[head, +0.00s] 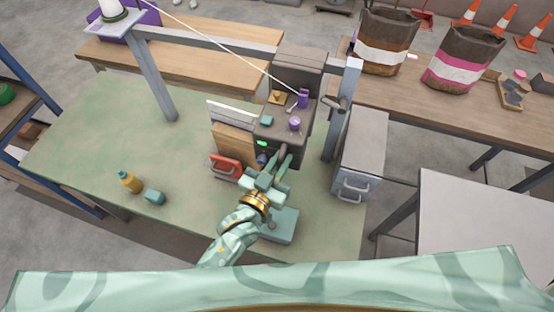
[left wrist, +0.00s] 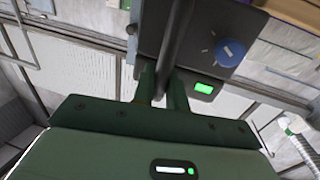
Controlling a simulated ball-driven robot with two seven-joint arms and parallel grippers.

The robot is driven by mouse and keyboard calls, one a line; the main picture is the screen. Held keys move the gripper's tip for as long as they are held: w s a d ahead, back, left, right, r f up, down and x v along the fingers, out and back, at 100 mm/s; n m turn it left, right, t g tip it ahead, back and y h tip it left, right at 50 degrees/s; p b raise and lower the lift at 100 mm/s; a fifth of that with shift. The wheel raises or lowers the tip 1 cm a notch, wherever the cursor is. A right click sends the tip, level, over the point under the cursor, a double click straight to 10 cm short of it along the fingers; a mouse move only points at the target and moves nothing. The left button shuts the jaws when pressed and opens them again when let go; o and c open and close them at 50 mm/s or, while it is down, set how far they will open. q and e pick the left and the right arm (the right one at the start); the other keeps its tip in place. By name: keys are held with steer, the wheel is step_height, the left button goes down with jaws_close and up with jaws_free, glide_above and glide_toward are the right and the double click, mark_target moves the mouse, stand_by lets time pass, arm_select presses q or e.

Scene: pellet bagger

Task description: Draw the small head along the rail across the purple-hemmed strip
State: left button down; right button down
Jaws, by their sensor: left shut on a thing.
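My left gripper (head: 279,164) is at the front of a dark box-shaped machine (head: 287,72) on the green table. In the left wrist view the gripper (left wrist: 163,78) is shut on a dark bar-like handle (left wrist: 176,32) that runs up towards the machine. The machine front has a lit green display (head: 262,143) and a blue knob (left wrist: 230,52). On its top are a purple knob (head: 295,124) and a small upright purple piece (head: 303,98). I cannot make out for certain the small head, its rail or the purple-hemmed strip. My right gripper is not in view.
A grey post (head: 343,105) and a grey cabinet (head: 361,150) stand right. The green table's left part is mostly clear.

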arm_select(q)
steer(key=shift+s+d, duration=0.25)
steer(key=shift+d, duration=0.1)
steer(key=c, duration=1.5)
jaws_free()
steer(key=shift+d, duration=0.35)
steer(key=shift+a, duration=0.1)
steer(key=shift+a, duration=0.1)
steer(key=shift+w, duration=0.1)
steer(key=shift+a, duration=0.1)
steer(key=shift+s+a+f, duration=0.1)
steer(key=shift+s+a, duration=0.05)
steer(key=shift+s, duration=0.25)
steer(key=b+v, duration=0.1)
steer(key=v, duration=1.4)
steer(key=shift+s+a+b, duration=0.2)
steer(key=shift+b, duration=0.15)
